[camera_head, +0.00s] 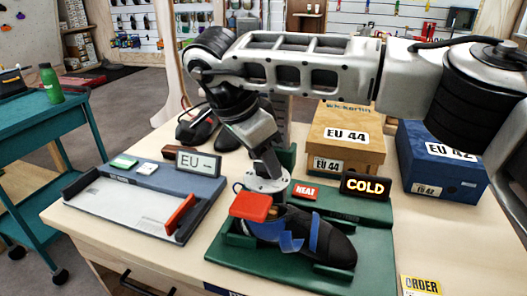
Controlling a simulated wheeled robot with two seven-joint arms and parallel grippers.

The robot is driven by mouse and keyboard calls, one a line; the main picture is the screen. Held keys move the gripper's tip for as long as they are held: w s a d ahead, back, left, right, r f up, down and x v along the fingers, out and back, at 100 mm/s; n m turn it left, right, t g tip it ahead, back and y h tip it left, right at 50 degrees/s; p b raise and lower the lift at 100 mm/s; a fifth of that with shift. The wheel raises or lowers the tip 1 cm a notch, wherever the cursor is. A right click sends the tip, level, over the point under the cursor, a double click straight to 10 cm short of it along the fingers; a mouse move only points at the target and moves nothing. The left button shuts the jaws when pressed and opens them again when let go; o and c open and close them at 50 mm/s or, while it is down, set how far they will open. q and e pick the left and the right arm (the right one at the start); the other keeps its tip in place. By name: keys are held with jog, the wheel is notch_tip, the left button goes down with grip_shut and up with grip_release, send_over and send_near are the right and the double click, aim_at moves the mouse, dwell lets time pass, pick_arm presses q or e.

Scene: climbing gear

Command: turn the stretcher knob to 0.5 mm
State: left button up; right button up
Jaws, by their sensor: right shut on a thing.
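The shoe stretcher is a green base (345,262) on the bench, with a black and blue climbing shoe (335,250) on it. A red block-shaped knob (250,206) stands at the shoe's left end. My right arm comes in from the right and bends down, and its gripper (270,202) points down at the knob. The gripper is shut on the knob; its fingertips are mostly hidden. I cannot read any knob scale. A black display reading COLD (366,187) and a red HEAT button (306,192) are at the back of the base. My left gripper is out of view.
A grey measuring tray (125,212) with a red slider (180,214) and an EU display (198,164) lies to the left. Shoe boxes, one tan (350,140) and one blue (440,170), stand behind. An ORDER card (421,284) lies front right. Bare bench separates tray and stretcher.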

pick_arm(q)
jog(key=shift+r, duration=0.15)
pick_arm(e)
jog(key=shift+f+m, duration=0.1)
jog(key=shift+m, duration=0.3)
jog(key=o, duration=1)
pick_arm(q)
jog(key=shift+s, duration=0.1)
pick_arm(e)
jog(key=shift+a+r, duration=0.1)
jog(key=shift+r, duration=0.15)
pick_arm(q)
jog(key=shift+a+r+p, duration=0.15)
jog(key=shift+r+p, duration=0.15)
jog(key=shift+p, duration=0.75)
pick_arm(e)
jog(key=v, duration=1.5)
jog(key=shift+w+r, duration=0.2)
jog(key=shift+r, duration=0.05)
jog(key=shift+a, duration=0.1)
